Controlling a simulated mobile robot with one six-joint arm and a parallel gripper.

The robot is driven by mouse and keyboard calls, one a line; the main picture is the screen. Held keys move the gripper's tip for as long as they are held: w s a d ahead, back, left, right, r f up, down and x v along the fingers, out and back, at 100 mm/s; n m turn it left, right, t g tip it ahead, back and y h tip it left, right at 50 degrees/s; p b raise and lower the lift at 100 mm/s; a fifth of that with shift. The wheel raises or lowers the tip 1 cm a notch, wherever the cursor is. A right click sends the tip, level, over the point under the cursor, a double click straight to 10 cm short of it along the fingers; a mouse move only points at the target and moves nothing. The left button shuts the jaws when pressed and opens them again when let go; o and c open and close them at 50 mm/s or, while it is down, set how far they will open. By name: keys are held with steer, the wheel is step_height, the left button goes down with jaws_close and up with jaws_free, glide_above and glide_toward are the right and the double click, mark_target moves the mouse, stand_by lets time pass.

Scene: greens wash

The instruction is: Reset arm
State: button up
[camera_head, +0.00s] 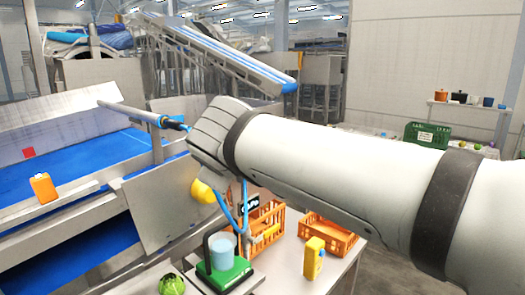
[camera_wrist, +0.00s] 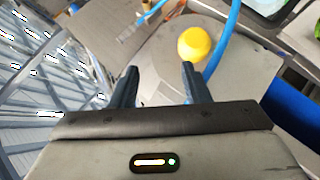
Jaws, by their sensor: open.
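My gripper (camera_wrist: 158,82) shows in the wrist view with its two dark fingers spread apart. Nothing sits between them. A round yellow knob (camera_wrist: 194,43) is beyond the right fingertip, apart from it, in front of a grey panel. A blue hose (camera_wrist: 226,38) curves beside the knob. In the head view my arm reaches in from the right edge to the middle, and its fingers cannot be made out. The yellow knob (camera_head: 203,192) and blue hose (camera_head: 225,209) show just below the end of the arm.
A blue-bedded conveyor (camera_head: 77,161) with an orange carton (camera_head: 43,188) is at left. Below my arm a table holds a green scale (camera_head: 224,275) with a light-blue cup (camera_head: 221,250), a yellow bottle (camera_head: 314,258), orange crates (camera_head: 329,234) and a green vegetable (camera_head: 171,285).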

steer(key=s+d+f+m+g+h, duration=0.1)
steer(key=d+f+m+g+h, duration=0.25)
steer(key=d+f, duration=0.65)
steer(key=s+d+f+m+g+y, duration=0.1)
steer(key=s+d+f+m+g, duration=0.4)
steer(key=s+d+f+m, duration=0.5)
steer(key=s+d+f, duration=0.4)
steer(key=f, duration=0.3)
steer(key=shift+s+d+f+g, duration=0.15)
steer(key=shift+s+d+g, duration=0.2)
steer(key=shift+d, duration=0.05)
